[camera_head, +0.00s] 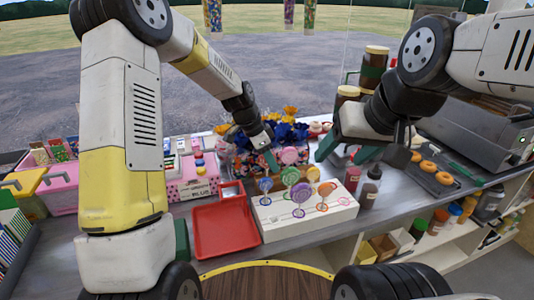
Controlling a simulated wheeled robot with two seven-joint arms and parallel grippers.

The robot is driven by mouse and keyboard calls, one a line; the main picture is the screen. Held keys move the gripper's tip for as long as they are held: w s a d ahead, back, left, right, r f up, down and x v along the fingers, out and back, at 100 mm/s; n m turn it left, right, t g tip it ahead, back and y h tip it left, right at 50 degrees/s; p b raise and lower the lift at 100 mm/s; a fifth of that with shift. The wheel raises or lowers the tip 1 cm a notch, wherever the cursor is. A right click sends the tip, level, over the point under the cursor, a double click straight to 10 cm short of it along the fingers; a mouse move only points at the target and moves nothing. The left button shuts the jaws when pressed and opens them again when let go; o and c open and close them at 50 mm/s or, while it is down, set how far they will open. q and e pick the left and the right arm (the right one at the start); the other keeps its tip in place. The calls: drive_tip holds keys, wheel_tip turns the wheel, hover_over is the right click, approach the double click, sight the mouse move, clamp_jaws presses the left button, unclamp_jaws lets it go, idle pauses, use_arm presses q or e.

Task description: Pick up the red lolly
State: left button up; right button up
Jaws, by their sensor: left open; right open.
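A white lolly stand (272,222) sits on the counter and holds several upright swirl lollies. I see a pink lolly (289,155), a green lolly (290,175), a blue lolly (266,184), a purple lolly (300,192) and an orange lolly (326,188). No lolly is clearly red at this size. My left gripper (263,145) is open behind the stand, near the blue flowers; its fingers are partly lost against them. My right gripper (345,151) is open above and behind the stand's right end, with nothing between its fingers.
A red tray (222,231) lies left of the stand. Dark bottles (370,187) stand close to its right. Blue and yellow flowers (287,132) crowd behind it. A doughnut tray (431,183) and a grey machine (465,128) are at the right. A pink box (192,186) stands at the left.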

use_arm(q)
clamp_jaws()
idle(0.4)
wheel_tip(320, 180, up, 10)
drive_tip(key=shift+f, duration=0.1)
idle(0.3)
